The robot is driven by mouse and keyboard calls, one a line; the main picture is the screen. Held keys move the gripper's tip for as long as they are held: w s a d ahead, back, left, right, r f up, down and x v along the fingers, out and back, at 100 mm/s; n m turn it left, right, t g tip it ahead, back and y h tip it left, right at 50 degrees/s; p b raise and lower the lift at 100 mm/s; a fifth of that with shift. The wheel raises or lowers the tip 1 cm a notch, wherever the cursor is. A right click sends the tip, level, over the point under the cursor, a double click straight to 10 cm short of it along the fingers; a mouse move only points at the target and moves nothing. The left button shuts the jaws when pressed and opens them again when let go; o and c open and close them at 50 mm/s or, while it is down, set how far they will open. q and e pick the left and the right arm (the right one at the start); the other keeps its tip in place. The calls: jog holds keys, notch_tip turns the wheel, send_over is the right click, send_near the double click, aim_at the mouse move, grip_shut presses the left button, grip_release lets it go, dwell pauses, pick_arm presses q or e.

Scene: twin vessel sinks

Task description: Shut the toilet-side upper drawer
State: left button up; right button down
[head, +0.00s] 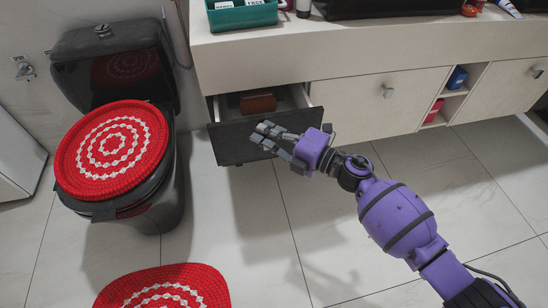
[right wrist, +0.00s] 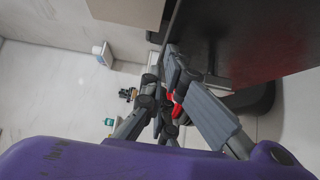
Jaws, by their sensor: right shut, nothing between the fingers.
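The toilet-side upper drawer (head: 232,146) is pulled out from the cabinet at its left end, and its dark front faces the room. My right gripper (head: 263,133) is at the right half of that front, its fingers shut and empty. I cannot tell whether they touch it. The right wrist view shows the fingers (right wrist: 172,62) beside a dark panel (right wrist: 260,40), which looks like the drawer front. A brown object (head: 258,103) lies inside the drawer. My left gripper is not in view.
The black toilet (head: 160,170) with a red-and-white cover (head: 112,150) stands left of the drawer. A matching red mat (head: 165,290) lies on the floor. A closed cabinet door (head: 370,105) and open shelves (head: 455,95) are to the right. The tiled floor before the cabinet is mostly clear.

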pick_arm(q)
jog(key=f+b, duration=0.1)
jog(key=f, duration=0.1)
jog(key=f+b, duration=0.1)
jog(key=b, duration=0.1)
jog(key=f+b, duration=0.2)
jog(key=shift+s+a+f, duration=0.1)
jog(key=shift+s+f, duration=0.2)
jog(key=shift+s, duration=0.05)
pick_arm(e)
jog(key=w+a, duration=0.4)
jog(key=w, duration=0.8)
jog(key=shift+w, duration=0.25)
jog(key=shift+r, duration=0.15)
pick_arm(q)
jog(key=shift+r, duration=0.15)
pick_arm(e)
jog(key=shift+d, duration=0.1)
